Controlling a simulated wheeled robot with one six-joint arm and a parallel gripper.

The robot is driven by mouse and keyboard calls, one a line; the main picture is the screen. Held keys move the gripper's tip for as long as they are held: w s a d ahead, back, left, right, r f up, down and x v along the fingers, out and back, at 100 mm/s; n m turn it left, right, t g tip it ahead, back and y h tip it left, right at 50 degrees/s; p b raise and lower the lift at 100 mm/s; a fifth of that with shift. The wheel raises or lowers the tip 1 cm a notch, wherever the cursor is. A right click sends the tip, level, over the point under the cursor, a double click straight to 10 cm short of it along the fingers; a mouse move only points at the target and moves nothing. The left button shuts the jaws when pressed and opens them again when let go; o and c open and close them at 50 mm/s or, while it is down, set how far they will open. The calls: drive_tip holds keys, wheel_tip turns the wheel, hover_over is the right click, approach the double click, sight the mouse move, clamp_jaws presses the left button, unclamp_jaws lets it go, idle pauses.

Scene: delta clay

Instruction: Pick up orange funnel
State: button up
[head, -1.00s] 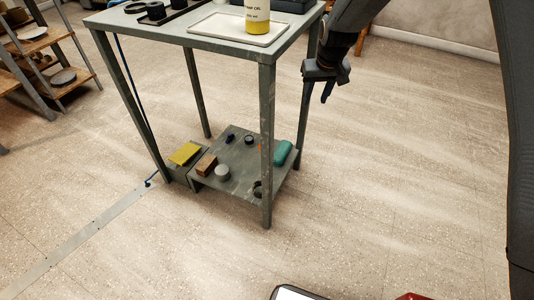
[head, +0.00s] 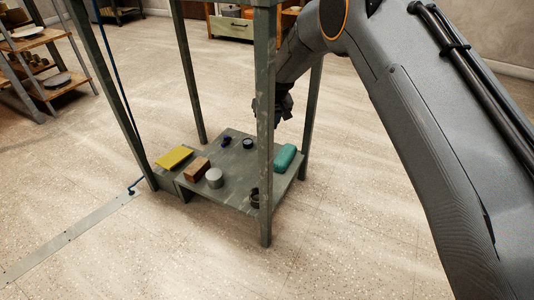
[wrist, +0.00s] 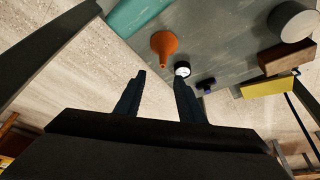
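The orange funnel (wrist: 164,43) lies on the grey lower shelf (wrist: 222,35) of a table, its spout pointing toward my gripper in the wrist view. In the head view the funnel is hidden, apparently by the front table leg. My gripper (wrist: 159,84) is open and empty, its two dark fingers apart just short of the funnel. In the head view the gripper (head: 285,106) is partly hidden by the leg and sits above the shelf's back right side.
Near the funnel are a teal roll (head: 285,157), a round gauge (wrist: 182,69) and a small dark blue item (wrist: 206,84). A brown block (head: 197,168), grey cylinder (head: 214,178) and yellow box (head: 174,157) stand farther left. The table leg (head: 265,130) rises close to my arm.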

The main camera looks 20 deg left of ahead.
drive_tip(key=b+x, duration=0.1)
drive_tip(key=x, duration=0.1)
drive_tip(key=shift+f, duration=0.3)
drive_tip(key=b+x, duration=0.2)
drive_tip(key=x, duration=0.1)
drive_tip(key=b+x, duration=0.1)
drive_tip(key=x, duration=0.1)
drive_tip(key=shift+s+d+f+b, duration=0.1)
drive_tip(key=shift+s+f+b, duration=0.05)
drive_tip(key=shift+s+b, duration=0.25)
clamp_jaws()
